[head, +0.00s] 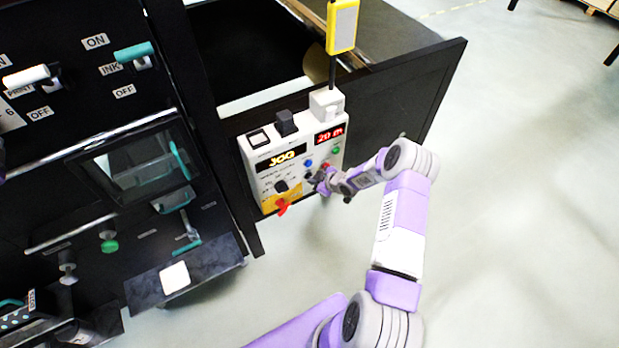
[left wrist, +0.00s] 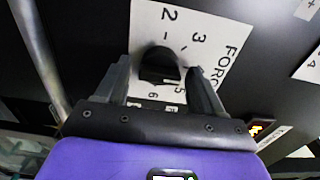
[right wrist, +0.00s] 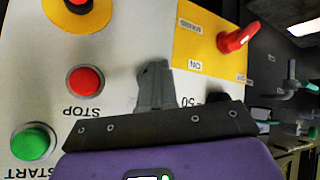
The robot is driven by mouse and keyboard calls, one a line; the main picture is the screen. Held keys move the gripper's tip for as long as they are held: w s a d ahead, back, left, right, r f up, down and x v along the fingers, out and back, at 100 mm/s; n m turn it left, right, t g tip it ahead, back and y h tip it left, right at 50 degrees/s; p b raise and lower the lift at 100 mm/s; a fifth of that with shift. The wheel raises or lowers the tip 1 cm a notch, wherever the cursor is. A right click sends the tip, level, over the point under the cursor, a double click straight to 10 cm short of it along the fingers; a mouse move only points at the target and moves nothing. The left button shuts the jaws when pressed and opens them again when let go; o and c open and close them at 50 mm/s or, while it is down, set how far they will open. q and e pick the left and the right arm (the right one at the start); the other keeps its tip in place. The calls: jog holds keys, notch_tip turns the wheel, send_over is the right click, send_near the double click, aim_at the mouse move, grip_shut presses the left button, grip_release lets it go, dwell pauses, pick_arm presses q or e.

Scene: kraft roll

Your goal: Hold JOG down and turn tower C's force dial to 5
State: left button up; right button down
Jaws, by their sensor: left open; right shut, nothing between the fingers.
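In the left wrist view, the black force dial (left wrist: 160,66) sits on a white FORCE plate (left wrist: 183,20) with numbers around it. My left gripper (left wrist: 158,68) is open, with one finger on each side of the dial. The dial's pointer is not clear. The head view does not show this gripper clearly.
Close to my right gripper are a red STOP button (right wrist: 84,81), a green START button (right wrist: 32,142) and a red switch (right wrist: 238,37) on yellow. A yellow pendant (head: 342,25) stands above the box. Open floor (head: 530,180) lies to the right.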

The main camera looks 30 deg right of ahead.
pick_arm(q)
jog(key=c, duration=0.7)
jog(key=shift+o, duration=0.2)
jog(key=m, duration=0.8)
jog(key=shift+m, duration=0.3)
jog(key=o, duration=0.7)
jog(key=shift+c, duration=0.2)
